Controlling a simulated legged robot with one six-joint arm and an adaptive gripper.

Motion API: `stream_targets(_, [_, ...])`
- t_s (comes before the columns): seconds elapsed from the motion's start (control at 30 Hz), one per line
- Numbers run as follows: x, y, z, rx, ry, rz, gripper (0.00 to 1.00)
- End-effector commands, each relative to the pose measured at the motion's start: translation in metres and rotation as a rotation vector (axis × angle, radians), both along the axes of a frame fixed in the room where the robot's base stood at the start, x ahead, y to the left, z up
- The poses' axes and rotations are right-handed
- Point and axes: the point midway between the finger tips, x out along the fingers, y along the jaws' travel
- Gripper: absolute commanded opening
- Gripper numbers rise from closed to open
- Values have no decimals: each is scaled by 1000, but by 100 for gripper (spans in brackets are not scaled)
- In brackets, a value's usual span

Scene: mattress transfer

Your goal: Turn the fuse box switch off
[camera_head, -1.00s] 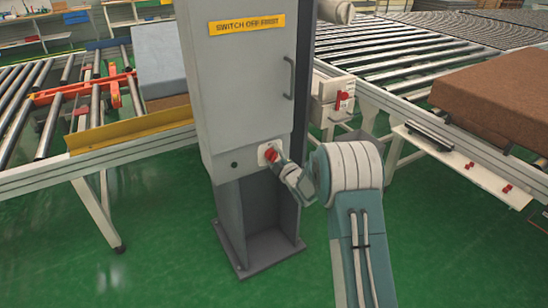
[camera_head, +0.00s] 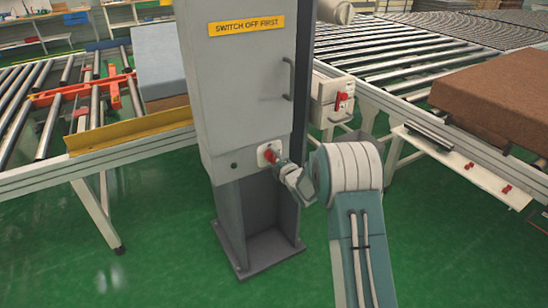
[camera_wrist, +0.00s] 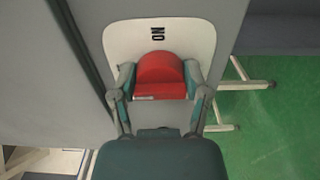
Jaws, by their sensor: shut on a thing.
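The grey fuse box cabinet (camera_head: 240,90) stands upright at the centre of the head view. Its red switch (camera_head: 269,156) is on a white plate low on the front face. In the wrist view the red switch (camera_wrist: 160,76) sits on the white plate (camera_wrist: 120,42), which has the word ON near its edge. My gripper (camera_head: 277,162) reaches the switch from the lower right. In the wrist view my gripper (camera_wrist: 160,90) has one finger on each side of the red knob and is shut on it. The gripper hides part of the switch in the head view.
A yellow label (camera_head: 246,26) reading SWITCH OFF FIRST and a handle (camera_head: 289,78) are on the cabinet. Roller conveyors (camera_head: 385,50) flank it, with a brown mattress (camera_head: 505,95) at right. A small box with a red switch (camera_head: 341,100) stands behind. Green floor in front is clear.

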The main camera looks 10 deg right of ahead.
Motion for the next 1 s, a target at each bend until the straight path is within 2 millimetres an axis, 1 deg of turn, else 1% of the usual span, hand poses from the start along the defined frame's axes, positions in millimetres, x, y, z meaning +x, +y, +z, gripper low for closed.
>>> stream_targets(0.03, [-1, 3, -4, -4, 9, 6, 13])
stream_targets(0.27, [-1, 3, -5, -5, 11, 6, 13])
stream_targets(0.3, [-1, 3, -5, -4, 11, 6, 74])
stream_targets(0.33, [-1, 3, -5, -4, 11, 6, 87])
stream_targets(0.37, [-1, 3, -5, -3, 11, 6, 95])
stream_targets(0.8, [-3, 0, -2, -1, 5, 1, 95])
stream_targets(0.87, [-7, -2, -2, -1, 5, 1, 95])
stream_targets(0.97, [-19, -6, -1, 0, 5, 0, 95])
stream_targets(1.0, [-26, -8, -1, 0, 6, 0, 95])
